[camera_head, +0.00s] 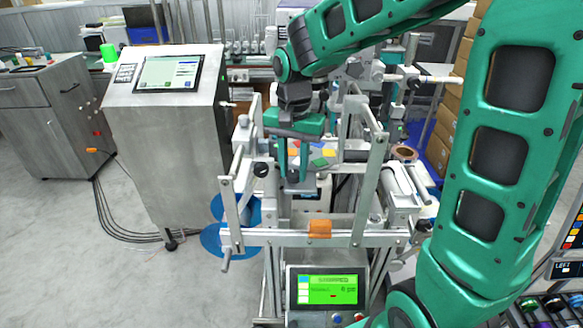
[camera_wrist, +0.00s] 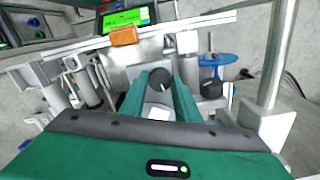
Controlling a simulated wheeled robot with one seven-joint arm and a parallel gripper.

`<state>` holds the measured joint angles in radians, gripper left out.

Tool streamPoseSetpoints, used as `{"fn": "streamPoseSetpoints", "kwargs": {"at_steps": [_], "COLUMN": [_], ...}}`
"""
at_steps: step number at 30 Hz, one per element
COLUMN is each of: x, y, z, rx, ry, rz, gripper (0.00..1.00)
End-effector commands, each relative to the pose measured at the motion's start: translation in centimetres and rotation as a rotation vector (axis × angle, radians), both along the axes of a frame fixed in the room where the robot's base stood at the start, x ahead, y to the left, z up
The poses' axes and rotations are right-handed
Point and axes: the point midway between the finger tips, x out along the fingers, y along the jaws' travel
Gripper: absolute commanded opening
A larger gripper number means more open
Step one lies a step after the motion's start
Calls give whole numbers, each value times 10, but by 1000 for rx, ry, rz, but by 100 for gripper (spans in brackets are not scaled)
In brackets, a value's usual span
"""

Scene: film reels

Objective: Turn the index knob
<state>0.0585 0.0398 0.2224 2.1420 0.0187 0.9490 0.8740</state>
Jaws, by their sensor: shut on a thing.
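My gripper (camera_head: 293,174) reaches down into the film-reel machine in the head view. In the wrist view, the two green fingers of my gripper (camera_wrist: 160,88) stand on either side of a round dark knob (camera_wrist: 159,79) and are shut on it. The knob has a pale pointer line on its face. A second dark knob (camera_wrist: 212,88) stands apart, right of my fingers in the wrist view. It also shows left of my gripper in the head view (camera_head: 261,169).
The machine's metal frame (camera_head: 300,239) rises around my gripper, with an orange block (camera_head: 320,229) on its front bar. A green-lit screen (camera_head: 327,289) is below. Blue discs (camera_head: 213,240) stick out at left, beside a steel cabinet (camera_head: 165,150).

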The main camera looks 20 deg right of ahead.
Motion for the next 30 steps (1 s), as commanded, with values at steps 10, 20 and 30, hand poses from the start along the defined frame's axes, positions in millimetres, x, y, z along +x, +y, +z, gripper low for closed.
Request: {"fn": "streamPoseSetpoints", "kwargs": {"at_steps": [10, 20, 30], "x": [1, 1, 1], "y": [0, -1, -1], "z": [0, 0, 0], "rx": [1, 0, 0], "ry": [-3, -3, -3], "rz": [328, 597, 754], "gripper": [7, 7, 7]}}
